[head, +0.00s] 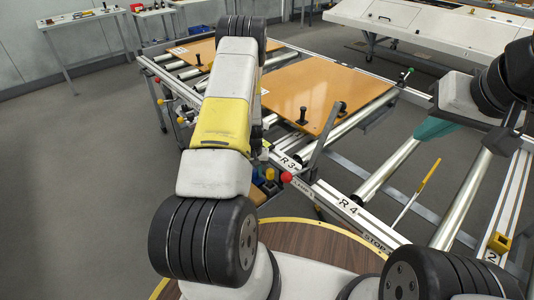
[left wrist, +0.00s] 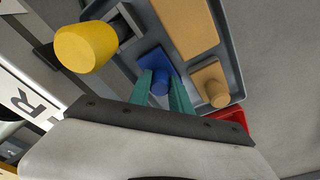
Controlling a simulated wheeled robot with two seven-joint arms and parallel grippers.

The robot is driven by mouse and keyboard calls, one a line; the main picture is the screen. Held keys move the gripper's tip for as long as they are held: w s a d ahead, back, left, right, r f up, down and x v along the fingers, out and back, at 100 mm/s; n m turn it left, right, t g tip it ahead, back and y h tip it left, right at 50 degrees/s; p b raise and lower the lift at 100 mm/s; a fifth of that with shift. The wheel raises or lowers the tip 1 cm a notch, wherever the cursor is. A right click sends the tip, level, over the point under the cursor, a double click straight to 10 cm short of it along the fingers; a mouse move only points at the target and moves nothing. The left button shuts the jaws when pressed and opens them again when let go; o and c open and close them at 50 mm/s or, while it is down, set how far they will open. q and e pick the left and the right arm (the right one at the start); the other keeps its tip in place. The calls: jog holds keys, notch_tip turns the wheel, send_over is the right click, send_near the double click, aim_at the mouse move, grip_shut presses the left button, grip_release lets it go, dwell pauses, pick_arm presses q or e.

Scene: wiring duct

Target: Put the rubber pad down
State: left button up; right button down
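The likely rubber pad is a blue block with a round knob (left wrist: 154,67) in the left wrist view. It lies at or just over a compartment of a grey tray (left wrist: 234,86); I cannot tell whether it touches the tray floor. My left gripper (left wrist: 161,82) has its teal fingers close on both sides of the blue knob and appears shut on it. In the head view my own left arm hides this gripper; a bit of blue shows beside the arm. My right gripper (head: 435,128) is at the right, far from the pad; its finger opening is unclear.
A tan block with a knob (left wrist: 211,84) and a flat tan piece (left wrist: 186,27) are in the tray. A yellow knob (left wrist: 86,47) stands left of it, and a red part (left wrist: 232,115) right. A roller frame with a brown board (head: 325,90) fills the centre.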

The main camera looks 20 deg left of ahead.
pick_arm(q)
jog(key=o, duration=0.4)
jog(key=shift+o, duration=0.2)
notch_tip(320, 180, up, 12)
jog(key=s, duration=0.1)
notch_tip(320, 180, up, 13)
jog(key=t+h, duration=0.1)
send_over(255, 181)
jog(key=d, duration=0.4)
jog(key=s+d+r+m+t+h, duration=0.1)
jog(key=s+d+r, duration=0.15)
jog(key=r, duration=0.35)
jog(key=s+d+r, duration=0.2)
jog(key=s+r, duration=0.2)
jog(key=r, duration=0.3)
jog(key=s+d+r+m+t, duration=0.1)
jog(key=s+d+r, duration=0.1)
jog(key=s+r, duration=0.3)
jog(key=s+d+r+m+t, duration=0.1)
jog(key=s+d+r, duration=0.2)
jog(key=s, duration=1)
jog(key=shift+r+t+h, duration=0.3)
jog(key=shift+r+t, duration=0.1)
jog(key=shift+r, duration=1.15)
